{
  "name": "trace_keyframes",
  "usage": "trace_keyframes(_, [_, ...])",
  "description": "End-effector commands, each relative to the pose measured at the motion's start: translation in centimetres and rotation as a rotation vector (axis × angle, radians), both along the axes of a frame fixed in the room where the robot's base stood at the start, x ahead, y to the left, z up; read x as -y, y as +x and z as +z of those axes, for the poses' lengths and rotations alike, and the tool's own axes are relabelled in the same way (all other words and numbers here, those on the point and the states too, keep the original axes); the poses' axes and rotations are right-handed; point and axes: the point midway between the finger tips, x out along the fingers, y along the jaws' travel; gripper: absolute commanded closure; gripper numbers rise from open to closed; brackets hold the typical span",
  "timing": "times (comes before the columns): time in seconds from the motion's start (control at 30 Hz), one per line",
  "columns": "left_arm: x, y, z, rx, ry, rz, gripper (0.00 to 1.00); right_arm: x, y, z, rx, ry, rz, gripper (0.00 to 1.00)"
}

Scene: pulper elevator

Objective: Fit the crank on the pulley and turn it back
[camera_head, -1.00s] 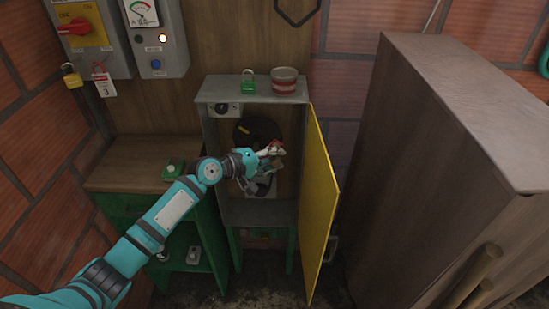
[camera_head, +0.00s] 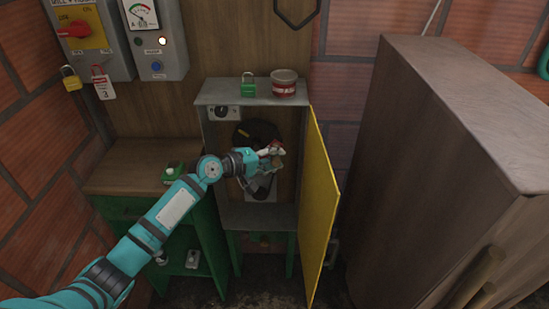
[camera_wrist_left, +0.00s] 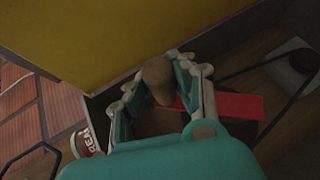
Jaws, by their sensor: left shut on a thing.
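My left gripper (camera_head: 272,154) reaches into the open grey cabinet in front of the dark round pulley (camera_head: 263,127). In the left wrist view the gripper (camera_wrist_left: 160,76) is shut on the crank's wooden handle, which stands between the two fingers. The red arm of the crank (camera_wrist_left: 241,106) runs to the right from behind the fingers, over the dark pulley. My gripper hides the joint between crank and pulley, so I cannot tell whether the crank is seated. My right gripper is not in view.
The yellow door (camera_head: 318,205) stands open on the right of the cabinet (camera_head: 207,98), close to the gripper. A green padlock (camera_head: 248,89) and a red-and-white tin (camera_head: 284,84) stand on top. A wooden cabinet (camera_head: 440,140) fills the right. A belt (camera_wrist_left: 250,68) runs to a small pulley (camera_wrist_left: 303,61).

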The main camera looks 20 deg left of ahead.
Motion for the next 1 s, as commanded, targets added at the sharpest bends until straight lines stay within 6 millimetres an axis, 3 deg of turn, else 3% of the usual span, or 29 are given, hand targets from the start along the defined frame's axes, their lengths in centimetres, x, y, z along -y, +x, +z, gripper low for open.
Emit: trace_keyframes(1.0, [-0.3, 1.2, 0.1, 0.003, -0.001, 0.0, 1.0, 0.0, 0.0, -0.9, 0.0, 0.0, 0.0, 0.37])
